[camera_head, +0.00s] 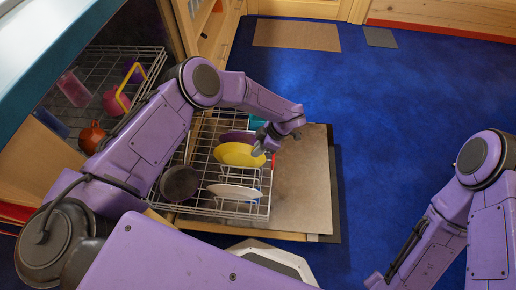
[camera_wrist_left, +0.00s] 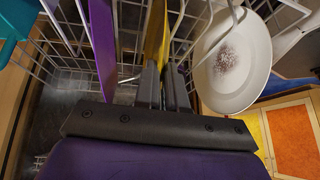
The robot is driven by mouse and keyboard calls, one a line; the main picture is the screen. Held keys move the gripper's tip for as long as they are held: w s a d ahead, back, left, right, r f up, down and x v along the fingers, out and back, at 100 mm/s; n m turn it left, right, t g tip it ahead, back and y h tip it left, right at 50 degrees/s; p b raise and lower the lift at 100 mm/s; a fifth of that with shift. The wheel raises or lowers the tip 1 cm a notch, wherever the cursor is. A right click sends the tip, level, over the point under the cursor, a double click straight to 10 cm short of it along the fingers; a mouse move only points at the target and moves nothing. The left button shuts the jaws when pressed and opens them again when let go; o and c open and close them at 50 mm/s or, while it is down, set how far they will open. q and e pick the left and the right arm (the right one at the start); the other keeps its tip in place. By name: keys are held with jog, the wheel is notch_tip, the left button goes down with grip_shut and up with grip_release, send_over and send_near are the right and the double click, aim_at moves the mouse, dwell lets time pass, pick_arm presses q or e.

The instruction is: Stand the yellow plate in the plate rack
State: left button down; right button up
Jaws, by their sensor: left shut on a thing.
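The yellow plate (camera_head: 238,155) is at the wire rack (camera_head: 215,209), between a purple plate (camera_head: 235,137) behind it and a white plate (camera_head: 236,192) in front. My left gripper (camera_head: 268,142) is shut on the yellow plate's right edge. In the left wrist view the plate shows nearly edge-on (camera_wrist_left: 156,34), upright between the two dark fingers (camera_wrist_left: 162,88). Its lower edge is hidden, so I cannot tell whether it touches the rack. My right arm is at the right of the head view; its gripper is out of frame.
A dark bowl (camera_head: 180,183) sits at the rack's left, and a teal item (camera_head: 257,122) at its back. The open door (camera_head: 303,185) lies to the right. An upper rack (camera_head: 107,64) with cups is at the upper left.

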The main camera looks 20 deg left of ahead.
pick_arm(q)
jog(key=c, duration=1.1)
grip_release()
jog(key=p+v, duration=0.1)
jog(key=v, duration=0.9)
jog(key=shift+d+r, duration=0.2)
jog(key=shift+r, duration=0.05)
